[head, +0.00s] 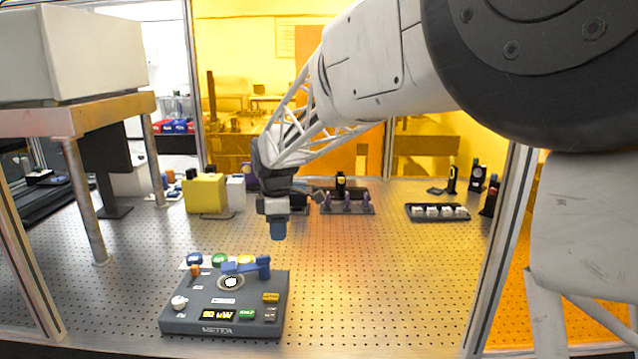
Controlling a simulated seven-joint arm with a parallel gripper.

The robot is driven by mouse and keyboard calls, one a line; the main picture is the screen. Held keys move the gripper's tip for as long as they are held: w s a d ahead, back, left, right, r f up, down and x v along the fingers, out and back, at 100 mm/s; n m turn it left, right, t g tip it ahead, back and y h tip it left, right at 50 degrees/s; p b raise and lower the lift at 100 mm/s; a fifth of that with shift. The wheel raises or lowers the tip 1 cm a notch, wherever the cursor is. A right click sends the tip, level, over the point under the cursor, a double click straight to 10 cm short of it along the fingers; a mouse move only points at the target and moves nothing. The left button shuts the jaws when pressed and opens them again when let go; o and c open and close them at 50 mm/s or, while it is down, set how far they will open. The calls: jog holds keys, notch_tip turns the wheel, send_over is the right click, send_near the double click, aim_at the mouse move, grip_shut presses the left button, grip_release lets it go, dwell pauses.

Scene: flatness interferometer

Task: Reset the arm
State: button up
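My arm reaches in from the upper right of the head view, and my gripper (278,228) hangs pointing down above the table. It is in the air, up and to the right of the grey meter box (180,318). The blue part at its lower end may be its fingers or something held; I cannot tell. Whether it is open or shut does not show. The meter box has a lit display reading in µW (218,315), a round white port (231,282), a white knob (179,303) and a blue lever-like piece (245,267) on top.
The perforated table (390,290) is clear right of the meter box. Behind stand a yellow box (205,194), a rack with purple items (347,209) and a black tray with white pieces (438,212). A raised shelf (80,115) stands left. Frame posts (497,255) flank the table.

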jog(key=s+d+r+m+t, duration=0.1)
jog(key=s+d+r+m, duration=0.1)
jog(key=s+d+m, duration=0.5)
jog(key=s+d+r+m, duration=0.2)
jog(key=s+d, duration=0.8)
jog(key=d, duration=0.2)
jog(key=s+d+f+m, duration=0.1)
jog(key=s+d+m, duration=0.2)
jog(key=s, duration=0.4)
jog(key=s+d+f+m+t, duration=0.1)
jog(key=s+d+f+m, duration=0.1)
jog(key=s+d+m, duration=0.2)
jog(key=s+d+f+m, duration=0.2)
jog(key=s+d+m, duration=0.2)
jog(key=s, duration=0.6)
jog(key=shift+f, duration=0.2)
